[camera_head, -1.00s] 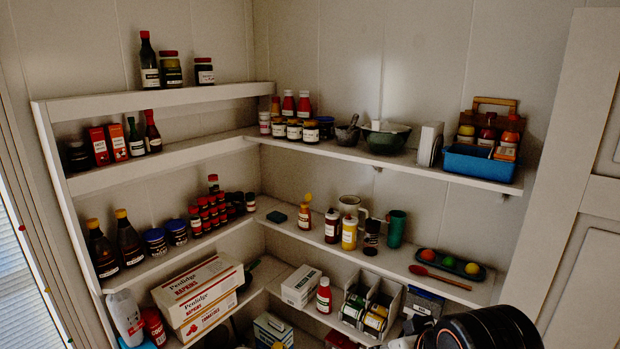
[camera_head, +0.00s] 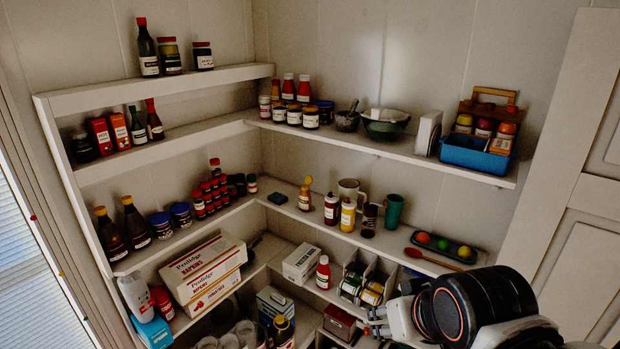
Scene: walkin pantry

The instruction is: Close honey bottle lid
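A small bottle that looks like the honey bottle (camera_head: 305,201) stands upright on the middle shelf near the corner. It has an amber body, a pale label and a yellow-orange lid (camera_head: 308,181) that appears tipped up, open. My gripper (camera_head: 371,322) shows at the lower right, in front of the lower shelf, below and to the right of the bottle and well apart from it. The fingers are small and partly hidden by the arm, so their opening is unclear.
Right of the honey bottle stand a dark red-capped bottle (camera_head: 331,208), a yellow bottle (camera_head: 347,215), a mug (camera_head: 349,190) and a green cup (camera_head: 393,210). A wooden spoon (camera_head: 432,257) lies near the shelf edge. The shelf above (camera_head: 400,150) overhangs. A dark green box (camera_head: 277,198) sits left.

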